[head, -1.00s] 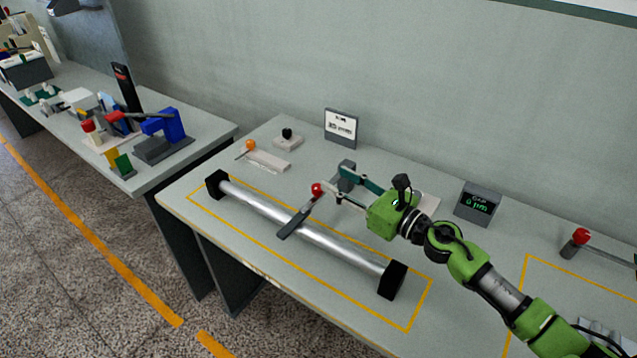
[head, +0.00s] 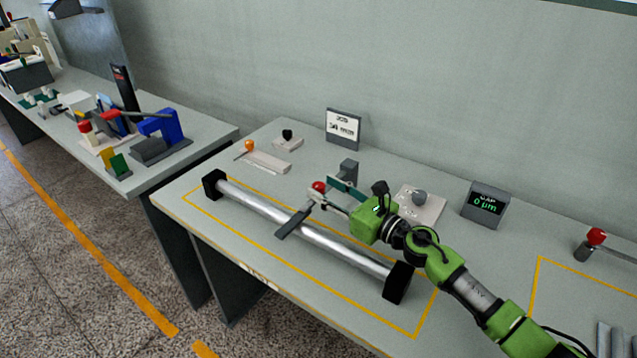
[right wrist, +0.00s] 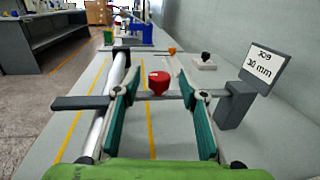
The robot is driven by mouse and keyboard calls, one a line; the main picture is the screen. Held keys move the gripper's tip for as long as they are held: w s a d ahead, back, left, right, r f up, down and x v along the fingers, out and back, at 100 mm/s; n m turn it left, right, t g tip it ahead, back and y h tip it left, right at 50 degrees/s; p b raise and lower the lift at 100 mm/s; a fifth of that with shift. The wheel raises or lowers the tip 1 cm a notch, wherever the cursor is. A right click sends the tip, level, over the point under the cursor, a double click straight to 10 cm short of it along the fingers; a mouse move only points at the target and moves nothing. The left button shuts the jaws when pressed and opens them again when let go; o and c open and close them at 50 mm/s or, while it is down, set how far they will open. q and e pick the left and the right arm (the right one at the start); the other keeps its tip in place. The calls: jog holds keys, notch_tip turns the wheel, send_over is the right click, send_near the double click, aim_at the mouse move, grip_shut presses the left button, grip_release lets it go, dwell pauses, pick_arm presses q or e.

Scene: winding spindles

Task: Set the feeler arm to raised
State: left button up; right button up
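The feeler arm is a dark grey bar (head: 292,222) with a red knob (head: 318,186). Its flat end lies across the shiny roller (head: 335,241), and its other end meets a grey post (head: 349,168). In the right wrist view the bar (right wrist: 82,102) runs crosswise, with the red knob (right wrist: 158,83) between my fingers. My right gripper (head: 321,187) is open around the knob, with gaps on both sides in the right wrist view (right wrist: 158,76). My left gripper is not in view.
A gap display (head: 487,204) reading 0 µm and a job sign (head: 344,127) stand at the back. A plate with a grey dial (head: 419,198) sits behind my right arm. An orange-knobbed lever (head: 249,146) and a black-knobbed block (head: 287,139) stand back left.

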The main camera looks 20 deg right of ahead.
jog(key=shift+x, duration=1.4)
grip_shut()
jog(key=shift+d+r+m+p, duration=0.1)
jog(key=shift+r+m+p, duration=0.2)
jog(key=shift+r+p, duration=0.25)
jog(key=r+m+p, duration=0.1)
jog(key=p, duration=0.1)
jog(key=w+d+r+m+p, duration=0.1)
jog(key=r+m+p, duration=0.1)
jog(key=p, duration=0.1)
jog(key=w+d+r+m+g+p, duration=0.1)
jog(key=r+p, duration=0.1)
jog(key=p, duration=0.1)
jog(key=shift+d+r+m, duration=0.2)
jog(key=shift+d+m, duration=0.05)
jog(key=shift+m, duration=0.15)
jog(key=w+d+r+m+g+p, duration=0.1)
jog(key=w+d+r+m, duration=0.2)
jog(key=w+d+m, duration=0.2)
jog(key=shift+w+d+r+m+y, duration=0.2)
jog(key=shift+w+d+m+y, duration=0.15)
jog(key=shift+d+m, duration=0.95)
jog(key=shift+a, duration=0.15)
